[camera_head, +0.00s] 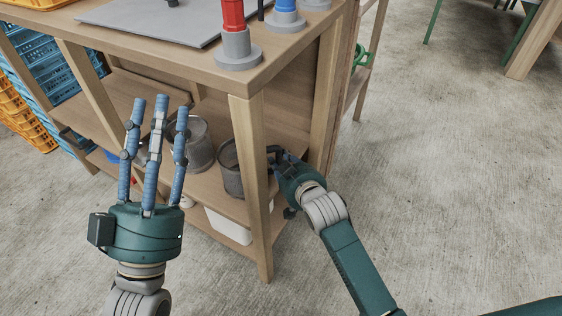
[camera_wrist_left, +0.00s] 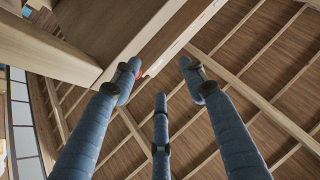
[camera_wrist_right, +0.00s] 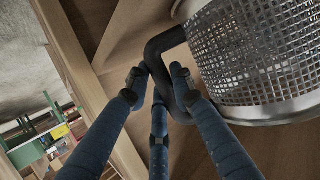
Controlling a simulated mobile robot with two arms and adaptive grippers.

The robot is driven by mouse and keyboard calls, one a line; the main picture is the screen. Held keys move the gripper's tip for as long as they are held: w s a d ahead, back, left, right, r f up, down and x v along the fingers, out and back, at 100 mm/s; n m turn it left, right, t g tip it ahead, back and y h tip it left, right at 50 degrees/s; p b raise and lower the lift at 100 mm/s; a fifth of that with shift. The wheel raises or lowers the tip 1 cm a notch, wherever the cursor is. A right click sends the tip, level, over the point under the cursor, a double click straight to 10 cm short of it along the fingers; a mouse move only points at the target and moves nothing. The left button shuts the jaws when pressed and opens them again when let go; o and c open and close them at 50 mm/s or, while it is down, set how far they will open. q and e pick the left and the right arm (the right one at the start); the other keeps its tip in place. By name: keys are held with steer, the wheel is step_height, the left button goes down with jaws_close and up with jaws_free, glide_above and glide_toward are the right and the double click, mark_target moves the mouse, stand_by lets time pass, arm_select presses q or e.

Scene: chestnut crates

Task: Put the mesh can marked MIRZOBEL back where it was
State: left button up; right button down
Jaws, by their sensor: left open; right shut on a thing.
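My right gripper (camera_head: 284,158) reaches into the bench's lower shelf from the right and is shut on the dark handle (camera_wrist_right: 165,75) of a metal mesh can (camera_wrist_right: 262,50). In the head view this can (camera_head: 231,170) is upright at the shelf's right end, partly behind the front leg; I cannot tell whether it touches the shelf. No MIRZOBEL marking is readable. A second grey can (camera_head: 200,148) stands left of it on the shelf, partly behind my left fingers. My left gripper (camera_head: 158,105) is open and empty, fingers pointing up, in front of the bench.
The wooden bench (camera_head: 170,50) carries a grey plate (camera_head: 160,18) and red (camera_head: 233,18) and blue (camera_head: 285,8) pieces on grey bases. Its front leg (camera_head: 252,180) stands close to the held can. A white bin (camera_head: 228,225) is underneath. Blue crates (camera_head: 45,70) are at left.

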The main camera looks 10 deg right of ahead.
steer(key=c, duration=1.5)
jaws_free()
steer(key=shift+s+r, duration=0.1)
arm_select(q)
step_height(320, 180, down, 21)
steer(key=w+a+g+y+p, duration=0.2)
steer(key=g+y+p, duration=0.1)
steer(key=g, duration=0.8)
steer(key=shift+w+f+y+p, duration=0.2)
steer(key=shift+w+y+p, duration=0.15)
steer(key=shift+p, duration=0.25)
arm_select(e)
steer(key=shift+t, duration=0.3)
steer(key=s+d+r, duration=0.2)
steer(key=s+r, duration=0.2)
steer(key=s, duration=0.1)
steer(key=s+d+r, duration=0.2)
steer(key=s+r, duration=0.2)
steer(key=s, duration=0.2)
steer(key=s+d+r, duration=0.3)
steer(key=s+r, duration=0.1)
steer(key=s, duration=0.2)
steer(key=shift+s+r, duration=0.15)
steer(key=shift+s, duration=0.1)
arm_select(q)
steer(key=shift+w+p, duration=0.1)
steer(key=shift+p, duration=0.25)
